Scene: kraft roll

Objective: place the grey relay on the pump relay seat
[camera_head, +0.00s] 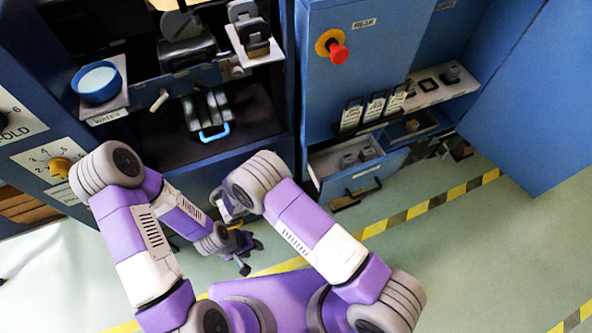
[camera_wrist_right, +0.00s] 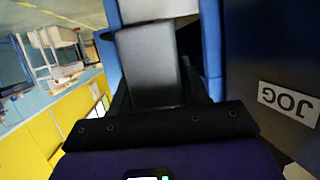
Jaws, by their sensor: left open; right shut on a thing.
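The grey relay (camera_wrist_right: 148,65) shows in the right wrist view as a plain grey block. My right gripper (camera_wrist_right: 152,98) is shut on it, with dark jaws at its sides. Blue surfaces lie behind and to both sides of the relay. In the head view my right gripper and the relay cannot be made out behind my right arm. My left gripper (camera_head: 248,256) hangs low in front of the cabinets, open and empty, over the floor. No label in these views reads pump, so I cannot tell which seat is the pump relay seat.
An open drawer (camera_head: 345,178) holding small grey blocks juts from the right cabinet. Above it, a shelf (camera_head: 437,91) carries dark square parts. A red knob (camera_head: 338,54) sticks out from the cabinet front. A blue round container (camera_head: 97,82) stands at left. Floor at right is clear.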

